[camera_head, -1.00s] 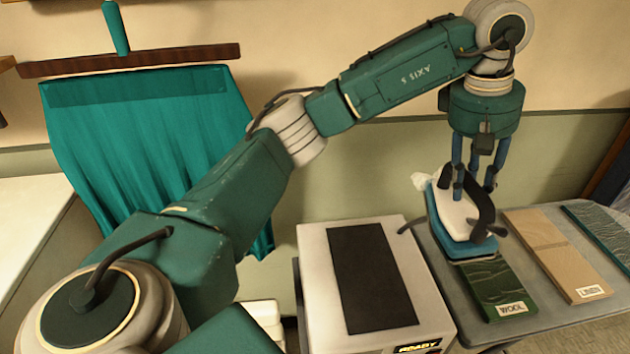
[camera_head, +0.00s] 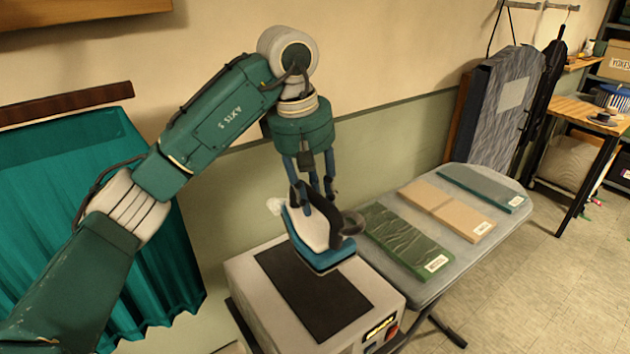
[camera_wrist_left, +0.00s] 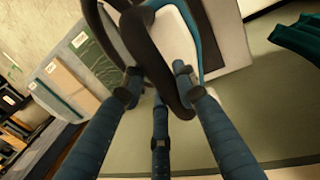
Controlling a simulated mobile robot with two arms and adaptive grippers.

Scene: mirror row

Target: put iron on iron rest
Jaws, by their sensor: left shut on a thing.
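My left gripper (camera_head: 316,190) is shut on the iron (camera_head: 308,232), which has a white body, a blue base and a dark handle. The iron hangs over the back right part of a dark flat pad (camera_head: 298,300) on top of a pale box (camera_head: 238,272), which looks like the iron rest. I cannot tell how large the gap below the iron is. In the left wrist view the fingers (camera_wrist_left: 155,92) close around the dark handle, with the white body (camera_wrist_left: 178,38) behind it. My right gripper is not in view.
An ironing board (camera_head: 463,258) stands right of the box, with labelled green (camera_head: 400,240), tan (camera_head: 450,212) and teal (camera_head: 480,186) pieces on it. A teal cloth (camera_head: 90,220) hangs at left. A patterned upright board (camera_head: 510,105) leans against the wall. Floor is free at right.

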